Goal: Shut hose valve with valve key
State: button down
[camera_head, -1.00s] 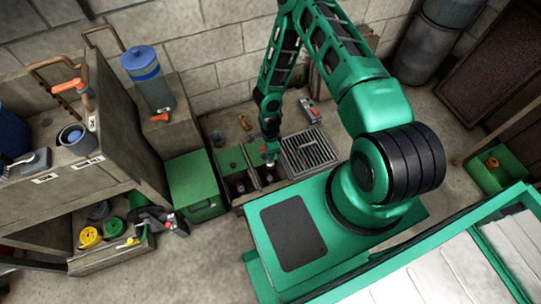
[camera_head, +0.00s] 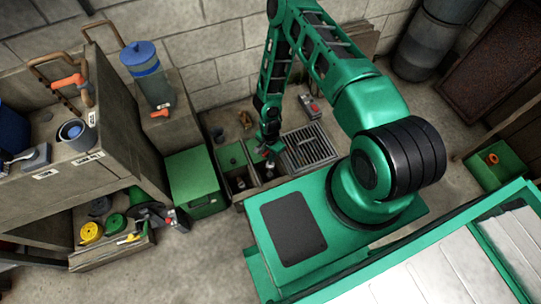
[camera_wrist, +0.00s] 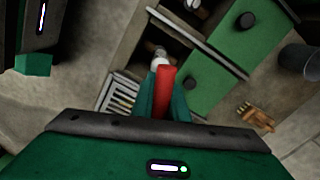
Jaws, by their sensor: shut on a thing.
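My gripper (camera_wrist: 165,98) is shut on a red handle (camera_wrist: 163,88), which looks like the valve key's. A pale, rounded metal end (camera_wrist: 159,58) shows beyond the handle, over the dark opening of a floor pit. I cannot tell if it touches anything in there. In the head view my gripper (camera_head: 268,148) is low over the pit's middle compartment, and the key is mostly hidden. A pale fitting (camera_head: 241,184) sits in the left open compartment; a similar one shows at the top of the wrist view (camera_wrist: 193,5). I cannot tell which is the hose valve.
Green lids with black knobs (camera_wrist: 207,75) lie beside the openings. A metal grate (camera_head: 308,146) is right of them. A green box (camera_head: 195,183) stands left. A brown object (camera_wrist: 256,117) and a grey cup (camera_wrist: 298,60) are near the pit. A concrete shelf (camera_head: 115,120) holds tools.

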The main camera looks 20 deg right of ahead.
aim_at(270, 164)
jog(key=n, duration=1.2)
jog(key=shift+f+n, duration=0.25)
jog(key=shift+n, duration=0.15)
jog(key=shift+f, duration=3.9)
dwell(0.4)
